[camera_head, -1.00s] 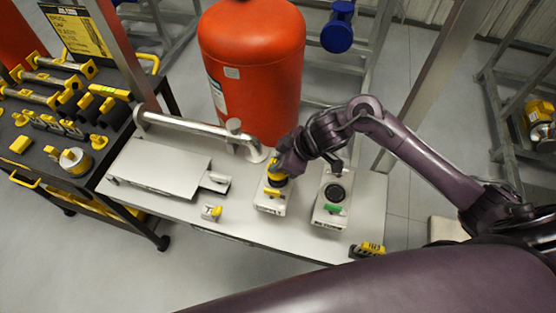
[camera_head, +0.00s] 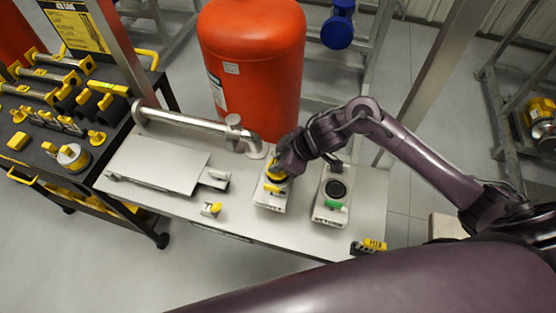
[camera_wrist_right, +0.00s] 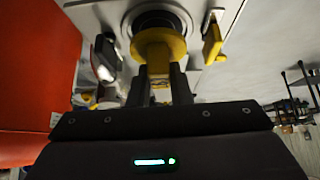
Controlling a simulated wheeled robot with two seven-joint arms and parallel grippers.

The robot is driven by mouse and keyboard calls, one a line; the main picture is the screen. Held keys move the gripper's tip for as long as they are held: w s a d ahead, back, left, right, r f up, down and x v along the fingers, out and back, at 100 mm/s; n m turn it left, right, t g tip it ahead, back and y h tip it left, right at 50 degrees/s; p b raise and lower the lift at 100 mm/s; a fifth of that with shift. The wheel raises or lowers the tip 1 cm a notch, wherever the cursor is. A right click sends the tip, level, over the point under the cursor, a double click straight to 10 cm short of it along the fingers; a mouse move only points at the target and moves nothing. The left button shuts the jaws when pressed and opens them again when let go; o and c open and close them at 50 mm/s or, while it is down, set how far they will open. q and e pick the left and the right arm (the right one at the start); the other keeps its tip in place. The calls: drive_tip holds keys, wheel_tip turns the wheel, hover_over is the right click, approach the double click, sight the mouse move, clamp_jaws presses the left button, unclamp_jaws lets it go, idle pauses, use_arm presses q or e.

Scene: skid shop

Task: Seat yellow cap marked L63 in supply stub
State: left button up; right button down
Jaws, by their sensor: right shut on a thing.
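My right gripper (camera_head: 284,168) is over the left of two grey stub units on the bench. In the right wrist view the right gripper (camera_wrist_right: 166,82) is shut on the yellow cap (camera_wrist_right: 158,45). The cap is at the mouth of the dark round stub opening (camera_wrist_right: 158,17); I cannot tell how deep it sits. The cap (camera_head: 276,174) shows only partly under the gripper in the head view. Its L63 marking cannot be read. The stub's unit (camera_head: 268,202) has a yellow lever (camera_wrist_right: 213,40) beside the opening. My left gripper is not in view.
The second unit (camera_head: 327,217), with a green lever (camera_head: 334,205), stands to the right. A pipe (camera_head: 190,127) and a flat grey panel (camera_head: 155,165) lie left. An orange tank (camera_head: 250,70) stands behind. A black cart (camera_head: 95,150) holds yellow parts at far left.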

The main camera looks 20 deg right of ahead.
drive_tip(key=shift+f, duration=0.2)
drive_tip(key=shift+f+b, duration=0.3)
drive_tip(key=shift+f, duration=0.2)
drive_tip(key=shift+f, duration=0.3)
idle(0.5)
drive_tip(key=c, duration=1.3)
unclamp_jaws()
drive_tip(key=shift+c, duration=0.5)
